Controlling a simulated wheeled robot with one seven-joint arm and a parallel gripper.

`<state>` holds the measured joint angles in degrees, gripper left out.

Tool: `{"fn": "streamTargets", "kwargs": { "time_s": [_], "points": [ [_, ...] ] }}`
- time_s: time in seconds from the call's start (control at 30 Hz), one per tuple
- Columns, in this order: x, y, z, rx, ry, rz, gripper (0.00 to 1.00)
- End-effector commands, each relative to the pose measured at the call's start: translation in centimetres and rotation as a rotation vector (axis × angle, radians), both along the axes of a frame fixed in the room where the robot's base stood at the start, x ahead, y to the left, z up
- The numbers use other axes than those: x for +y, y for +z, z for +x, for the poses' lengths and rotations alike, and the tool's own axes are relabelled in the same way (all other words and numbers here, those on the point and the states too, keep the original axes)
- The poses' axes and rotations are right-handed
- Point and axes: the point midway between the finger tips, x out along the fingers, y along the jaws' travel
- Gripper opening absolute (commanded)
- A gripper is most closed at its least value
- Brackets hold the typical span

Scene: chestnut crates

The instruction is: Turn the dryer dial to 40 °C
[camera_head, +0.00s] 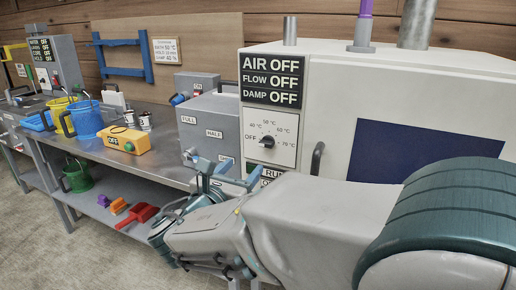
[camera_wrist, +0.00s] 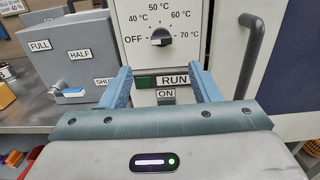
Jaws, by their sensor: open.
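The dryer dial (camera_head: 267,142) is a dark round knob on a pale panel on the front of the white dryer (camera_head: 345,75). Its scale runs from OFF on the left through 40, 50 and 60 to 70 °C on the right. The dial (camera_wrist: 161,37) is also in the wrist view, just above my fingertips; I cannot tell surely which mark it points at. The dryer display (camera_head: 271,80) reads AIR OFF, FLOW OFF, DAMP OFF. My gripper (camera_wrist: 160,78) is open and empty, its blue fingers below the dial and either side of the RUN label (camera_wrist: 173,79), apart from the dial.
A dark dryer handle (camera_wrist: 250,55) stands right of the dial. A grey box (camera_wrist: 68,62) with FULL and HALF labels stands left. The metal bench (camera_head: 165,148) holds buckets and a yellow device (camera_head: 127,139). A red scoop (camera_head: 137,216) lies on the lower shelf.

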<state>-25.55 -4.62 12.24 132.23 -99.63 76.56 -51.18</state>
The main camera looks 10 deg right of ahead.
Motion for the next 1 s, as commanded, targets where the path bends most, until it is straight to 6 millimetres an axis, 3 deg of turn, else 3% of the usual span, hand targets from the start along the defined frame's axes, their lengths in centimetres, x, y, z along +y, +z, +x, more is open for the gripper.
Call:
{"fn": "streamTargets", "kwargs": {
  "time_s": [0.53,0.73,1.0],
  "points": [
    [-6.4,-0.1,8.6,0.001,-0.006,0.004,0.56],
    [-7.4,-0.1,9.9,0.000,-0.004,0.004,0.56],
    [-7.5,0.0,10.1,0.001,-0.004,0.004,0.56]
  ]
}}
